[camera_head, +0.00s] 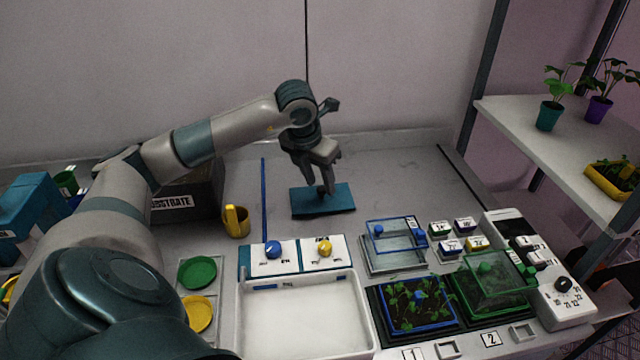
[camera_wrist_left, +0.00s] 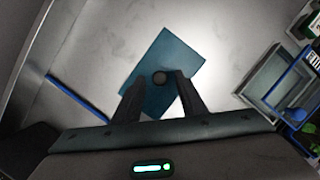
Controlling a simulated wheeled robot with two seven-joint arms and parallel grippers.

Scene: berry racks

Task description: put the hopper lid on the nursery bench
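The hopper lid, which I take to be the flat teal panel (camera_head: 340,199), lies flat on the pale nursery bench (camera_head: 390,178) near the back middle. In the left wrist view the lid (camera_wrist_left: 165,50) has a round dark knob (camera_wrist_left: 160,77) at its middle. My left gripper (camera_head: 325,190) points down over the lid. In the left wrist view its two fingers (camera_wrist_left: 160,92) are apart, one on each side of the knob, with gaps showing. The head view hides the knob behind the fingers. My right gripper is not in view.
A blue rod (camera_head: 264,195) lies between. A white tray (camera_head: 300,320), clear covers (camera_head: 393,243) and seedling trays (camera_head: 410,325) fill the front. Bench right of the lid is clear.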

